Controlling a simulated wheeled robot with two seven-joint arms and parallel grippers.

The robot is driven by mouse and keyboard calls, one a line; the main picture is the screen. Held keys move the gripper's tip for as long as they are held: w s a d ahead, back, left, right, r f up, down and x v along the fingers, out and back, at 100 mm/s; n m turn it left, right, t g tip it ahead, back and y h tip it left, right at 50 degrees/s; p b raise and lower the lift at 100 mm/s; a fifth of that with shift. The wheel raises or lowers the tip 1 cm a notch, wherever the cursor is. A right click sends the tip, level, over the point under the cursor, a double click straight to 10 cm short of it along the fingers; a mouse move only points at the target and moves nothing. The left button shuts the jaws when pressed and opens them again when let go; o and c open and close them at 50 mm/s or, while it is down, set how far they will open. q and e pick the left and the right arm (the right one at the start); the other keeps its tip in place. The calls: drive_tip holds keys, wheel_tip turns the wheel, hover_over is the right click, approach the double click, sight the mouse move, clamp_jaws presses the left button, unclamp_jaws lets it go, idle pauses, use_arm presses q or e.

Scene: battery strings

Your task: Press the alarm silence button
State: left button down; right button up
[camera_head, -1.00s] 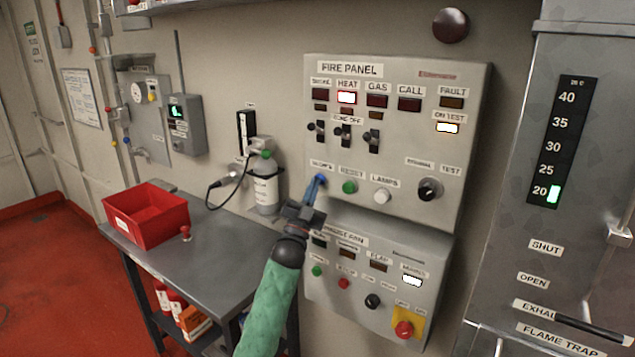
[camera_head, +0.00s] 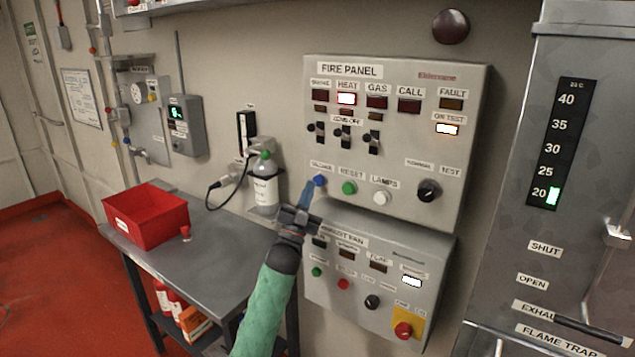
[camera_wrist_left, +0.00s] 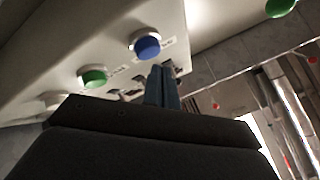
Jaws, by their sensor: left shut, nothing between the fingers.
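The fire panel (camera_head: 400,215) is a grey box on the wall. Its blue button (camera_head: 320,180), with a small label reading like "silence" above it, sits at the lower left of the panel. The blue button also shows in the left wrist view (camera_wrist_left: 146,44), with a gap between it and the fingertips. My left gripper (camera_head: 309,188) is shut and empty, its blue fingers just below and left of the button. It also shows in the left wrist view (camera_wrist_left: 162,72). My right gripper is not in view.
A green reset button (camera_head: 349,188) and a white lamps button (camera_head: 381,198) sit right of the blue one. The exhaust fan panel (camera_head: 330,290) is below.

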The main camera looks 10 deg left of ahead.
use_arm(q)
drive_tip(key=shift+s+a+p, duration=0.1)
drive_tip(key=shift+s+a, duration=0.2)
drive_tip(key=shift+s, duration=0.5)
drive_tip(key=shift+s+a+p, duration=0.15)
drive_tip(key=shift+s+a, duration=0.15)
drive_tip(key=shift+s, duration=0.45)
drive_tip(key=shift+s+a+p, duration=0.1)
drive_tip(key=shift+s+a, duration=0.2)
drive_tip(key=shift+s, duration=0.5)
